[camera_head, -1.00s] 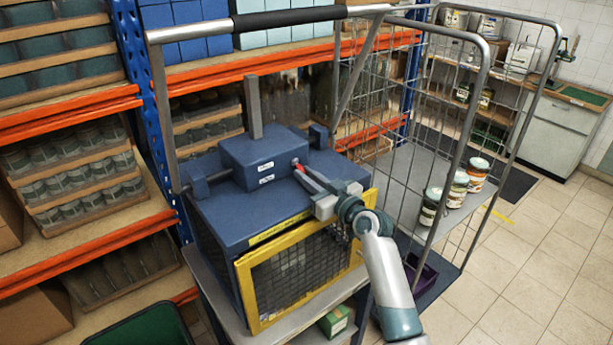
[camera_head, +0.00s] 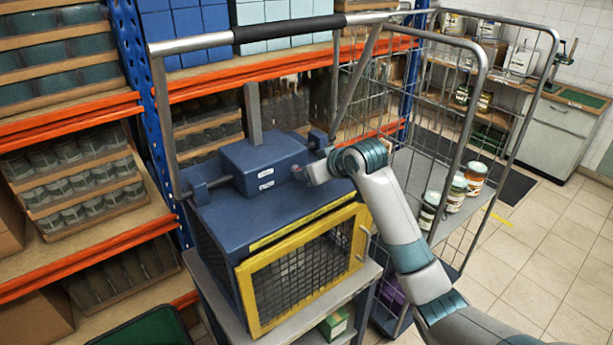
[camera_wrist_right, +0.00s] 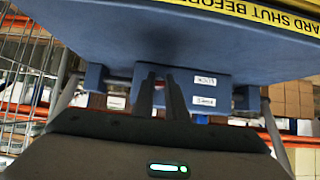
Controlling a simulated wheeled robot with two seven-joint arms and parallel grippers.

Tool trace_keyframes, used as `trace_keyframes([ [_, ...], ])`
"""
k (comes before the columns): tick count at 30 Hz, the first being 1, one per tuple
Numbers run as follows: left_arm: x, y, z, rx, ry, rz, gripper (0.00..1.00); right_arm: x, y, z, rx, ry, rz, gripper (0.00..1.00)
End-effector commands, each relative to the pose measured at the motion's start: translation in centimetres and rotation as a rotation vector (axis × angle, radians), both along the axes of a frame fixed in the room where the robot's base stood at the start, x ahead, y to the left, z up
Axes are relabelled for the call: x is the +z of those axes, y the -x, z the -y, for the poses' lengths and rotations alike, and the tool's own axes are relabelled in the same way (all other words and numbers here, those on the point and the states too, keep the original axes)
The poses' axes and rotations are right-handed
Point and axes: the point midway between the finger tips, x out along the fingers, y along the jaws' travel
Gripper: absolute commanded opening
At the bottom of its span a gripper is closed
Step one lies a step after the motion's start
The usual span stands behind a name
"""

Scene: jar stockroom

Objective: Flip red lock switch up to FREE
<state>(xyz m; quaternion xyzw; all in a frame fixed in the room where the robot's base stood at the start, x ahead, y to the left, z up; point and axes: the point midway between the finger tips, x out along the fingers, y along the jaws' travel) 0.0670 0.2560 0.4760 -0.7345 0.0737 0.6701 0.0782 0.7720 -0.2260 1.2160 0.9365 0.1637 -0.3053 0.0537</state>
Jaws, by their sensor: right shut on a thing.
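The blue lock box (camera_head: 250,160) sits on top of the blue press with a yellow mesh guard (camera_head: 303,266). The red lock switch (camera_head: 296,169) is a tiny reddish spot on the box's right face, mostly covered by my right gripper (camera_head: 302,172). Two white labels (camera_wrist_right: 204,91) show upside down beside the fingers, one above the other. Which label the switch points to cannot be told. My left gripper is out of view.
A grey upright lever (camera_head: 253,112) stands behind the lock box. A wire roll cage (camera_head: 465,150) holding several jars is to the right, close to my right arm. Orange-beamed shelving (camera_head: 90,250) fills the left side. Tiled floor at the right is clear.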

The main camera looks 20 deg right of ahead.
Motion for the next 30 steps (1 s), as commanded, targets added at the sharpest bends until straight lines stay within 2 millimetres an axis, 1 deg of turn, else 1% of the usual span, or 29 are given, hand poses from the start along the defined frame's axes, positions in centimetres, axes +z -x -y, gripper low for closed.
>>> trace_keyframes([
  [1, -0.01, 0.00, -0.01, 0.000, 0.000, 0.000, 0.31, 0.51, -0.23, 0.08, -0.001, 0.014, -0.028, 0.00],
  [10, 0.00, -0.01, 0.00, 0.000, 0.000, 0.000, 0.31, 1.07, -0.47, -0.05, -0.001, 0.064, -0.176, 0.00],
  [16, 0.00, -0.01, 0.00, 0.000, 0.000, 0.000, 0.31, 1.13, -0.50, -0.15, 0.000, 0.076, -0.208, 0.00],
  [26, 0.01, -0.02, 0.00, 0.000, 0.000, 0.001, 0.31, 1.14, -0.50, -0.15, 0.001, 0.076, -0.209, 0.00],
  [27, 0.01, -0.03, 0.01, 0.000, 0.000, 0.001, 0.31, 1.15, -0.51, -0.15, 0.001, 0.076, -0.209, 0.17],
  [29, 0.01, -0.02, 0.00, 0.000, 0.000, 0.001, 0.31, 1.15, -0.50, -0.16, 0.001, 0.076, -0.209, 0.31],
  [30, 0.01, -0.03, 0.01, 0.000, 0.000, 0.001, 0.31, 1.14, -0.51, -0.16, 0.001, 0.076, -0.209, 0.31],
])
